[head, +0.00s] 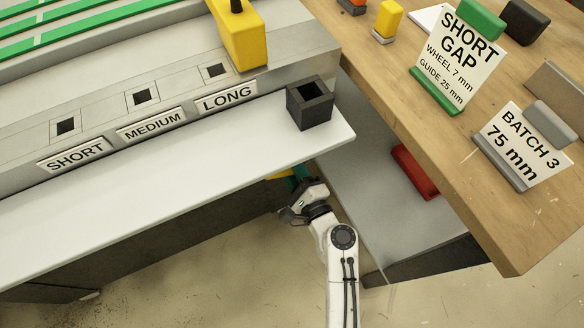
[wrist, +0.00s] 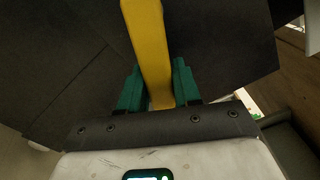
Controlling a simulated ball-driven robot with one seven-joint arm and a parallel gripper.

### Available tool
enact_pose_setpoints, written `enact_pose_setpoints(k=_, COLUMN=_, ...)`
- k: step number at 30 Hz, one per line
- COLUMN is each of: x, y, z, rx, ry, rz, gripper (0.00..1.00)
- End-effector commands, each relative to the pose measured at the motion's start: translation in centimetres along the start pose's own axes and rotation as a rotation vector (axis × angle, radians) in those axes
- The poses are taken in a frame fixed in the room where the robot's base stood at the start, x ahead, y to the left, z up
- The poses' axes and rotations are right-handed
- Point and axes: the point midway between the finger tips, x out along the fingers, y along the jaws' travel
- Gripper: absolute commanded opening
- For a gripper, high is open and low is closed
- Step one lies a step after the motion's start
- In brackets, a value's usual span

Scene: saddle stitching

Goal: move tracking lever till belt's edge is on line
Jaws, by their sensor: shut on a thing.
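A yellow lever (wrist: 148,40) runs down the middle of the wrist view, against dark panels. My gripper (wrist: 157,84) has one green finger on each side of it and is shut on it. In the head view my gripper (head: 302,178) is under the front edge of the pale shelf, where only a little of the yellow lever (head: 279,177) shows. Green bands (head: 70,25) with pale lines lie at the upper left. I cannot tell which edge or line there is the belt's.
A yellow block (head: 238,35) stands on the machine above the SHORT, MEDIUM and LONG labels. A black square holder (head: 309,103) sits on the pale shelf (head: 180,160). A wooden table (head: 470,185) with signs is at right. A red block (head: 414,171) lies below it.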

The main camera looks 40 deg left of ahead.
Motion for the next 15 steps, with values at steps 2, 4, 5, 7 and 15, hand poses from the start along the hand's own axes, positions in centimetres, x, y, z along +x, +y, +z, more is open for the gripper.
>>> enact_pose_setpoints(k=2, x=-0.02, y=-0.08, z=-0.10, rx=-0.060, ry=-0.001, rz=-0.001, gripper=0.00)
enact_pose_setpoints(k=4, x=-0.02, y=-0.39, z=-0.07, rx=-0.102, ry=0.000, rz=-0.001, gripper=0.00)
enact_pose_setpoints(k=5, x=-0.03, y=-0.50, z=-0.06, rx=-0.112, ry=0.000, rz=-0.001, gripper=0.00)
enact_pose_setpoints(k=7, x=-0.02, y=-0.67, z=-0.01, rx=-0.126, ry=0.000, rz=0.000, gripper=0.00)
enact_pose_setpoints(k=15, x=-0.03, y=-0.67, z=0.01, rx=-0.124, ry=0.001, rz=0.001, gripper=0.36)
